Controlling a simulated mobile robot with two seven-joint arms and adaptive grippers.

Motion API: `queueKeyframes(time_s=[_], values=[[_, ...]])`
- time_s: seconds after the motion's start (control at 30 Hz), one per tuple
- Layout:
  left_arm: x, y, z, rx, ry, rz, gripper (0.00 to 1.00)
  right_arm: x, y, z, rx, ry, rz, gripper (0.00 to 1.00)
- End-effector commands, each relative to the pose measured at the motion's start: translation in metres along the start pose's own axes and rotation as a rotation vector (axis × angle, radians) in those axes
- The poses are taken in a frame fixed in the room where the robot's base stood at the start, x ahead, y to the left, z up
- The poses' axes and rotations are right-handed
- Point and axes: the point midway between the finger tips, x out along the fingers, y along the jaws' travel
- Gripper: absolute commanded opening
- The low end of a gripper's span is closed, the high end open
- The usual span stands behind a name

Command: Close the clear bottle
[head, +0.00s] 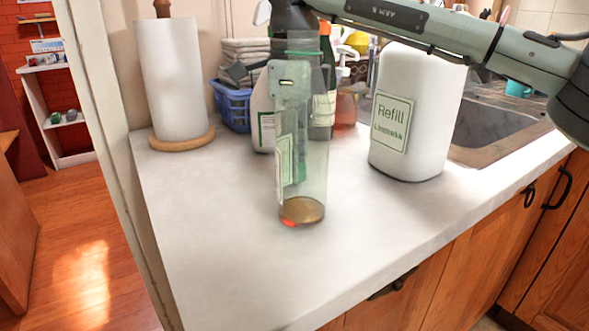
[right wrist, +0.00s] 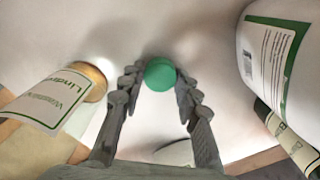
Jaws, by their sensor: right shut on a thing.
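The clear bottle (head: 314,180) stands upright on the white counter in the head view, with a pale label and a little amber liquid at its base. It also shows at the left of the right wrist view (right wrist: 85,85), its label facing the camera. My right gripper (right wrist: 159,78) is shut on a round green cap (right wrist: 160,73), held between its fingertips. The cap is apart from the bottle and to the right of it in the wrist view. In the head view my right arm crosses the top, and I cannot make out the cap. My left gripper is out of view.
A white refill container (head: 408,115) stands right of the bottle. A paper towel roll (head: 174,80) stands at the back left. A blue basket (head: 234,108) and several bottles crowd the back, with a sink (head: 492,123) at the right. The front counter (head: 220,265) is clear.

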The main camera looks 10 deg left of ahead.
Motion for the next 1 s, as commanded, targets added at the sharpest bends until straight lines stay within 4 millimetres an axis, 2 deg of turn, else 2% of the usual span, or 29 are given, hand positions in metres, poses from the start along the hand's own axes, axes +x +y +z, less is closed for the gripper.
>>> queueKeyframes(time_s=[0.27, 0.47, 0.8, 1.0], values=[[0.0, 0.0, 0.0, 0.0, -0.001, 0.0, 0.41, -0.006, 0.0, 0.0, 0.0, 0.0, -0.001, 0.21], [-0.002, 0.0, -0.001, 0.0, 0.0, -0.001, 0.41, -0.042, -0.001, 0.001, 0.002, -0.002, -0.005, 0.21], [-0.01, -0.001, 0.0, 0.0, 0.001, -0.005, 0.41, -0.085, 0.061, 0.043, -0.003, 0.0, -0.003, 0.21], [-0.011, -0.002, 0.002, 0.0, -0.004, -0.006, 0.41, -0.103, 0.086, 0.061, -0.002, 0.001, -0.001, 0.21]])
